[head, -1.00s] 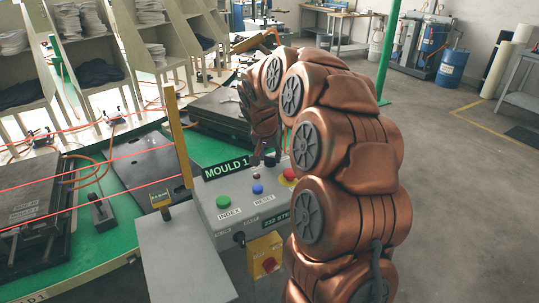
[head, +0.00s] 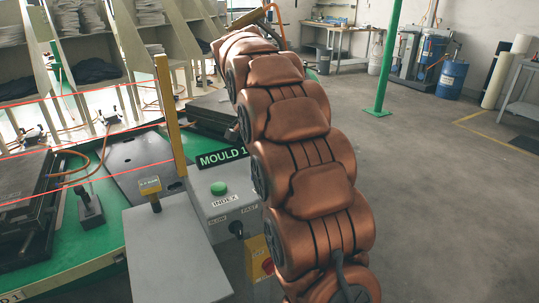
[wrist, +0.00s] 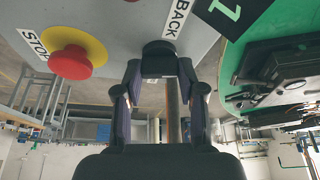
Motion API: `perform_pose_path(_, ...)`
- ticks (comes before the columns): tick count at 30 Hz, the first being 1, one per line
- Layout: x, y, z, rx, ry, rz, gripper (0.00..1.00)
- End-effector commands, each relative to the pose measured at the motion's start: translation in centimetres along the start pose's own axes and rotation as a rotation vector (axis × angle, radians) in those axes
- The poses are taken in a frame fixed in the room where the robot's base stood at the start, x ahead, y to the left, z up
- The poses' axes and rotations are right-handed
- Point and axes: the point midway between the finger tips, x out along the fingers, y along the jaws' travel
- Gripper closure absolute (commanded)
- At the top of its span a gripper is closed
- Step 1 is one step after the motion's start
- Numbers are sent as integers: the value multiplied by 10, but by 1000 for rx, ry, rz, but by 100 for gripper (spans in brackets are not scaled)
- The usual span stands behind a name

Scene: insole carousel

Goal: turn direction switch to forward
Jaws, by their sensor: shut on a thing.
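The direction switch is a dark round knob (wrist: 158,47) on the grey control box, beside the label BACK (wrist: 177,18) in the wrist view. My gripper (wrist: 160,72) is shut on this knob, with one finger on each side. Which way the knob points cannot be told, and no forward label is readable. In the head view the grey control box (head: 222,204) shows its green INDEX button (head: 218,188), but my arm hides the switch and my gripper.
A red stop button (wrist: 70,62) on a yellow base is close to the gripper in the wrist view. A MOULD 1 sign (head: 221,158) stands behind the box. A yellow post (head: 170,115) and the green carousel (head: 100,235) are at the left.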

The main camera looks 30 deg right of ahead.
Motion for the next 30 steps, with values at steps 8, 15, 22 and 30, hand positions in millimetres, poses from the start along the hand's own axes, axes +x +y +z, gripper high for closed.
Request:
perform_pose_path(8,4,-3,1,197,2,78,95)
perform_pose_path(15,0,-3,-1,369,1,152,95)
perform_pose_path(22,-4,-3,-3,551,0,232,95)
perform_pose_path(30,-3,-3,-4,733,0,309,95)
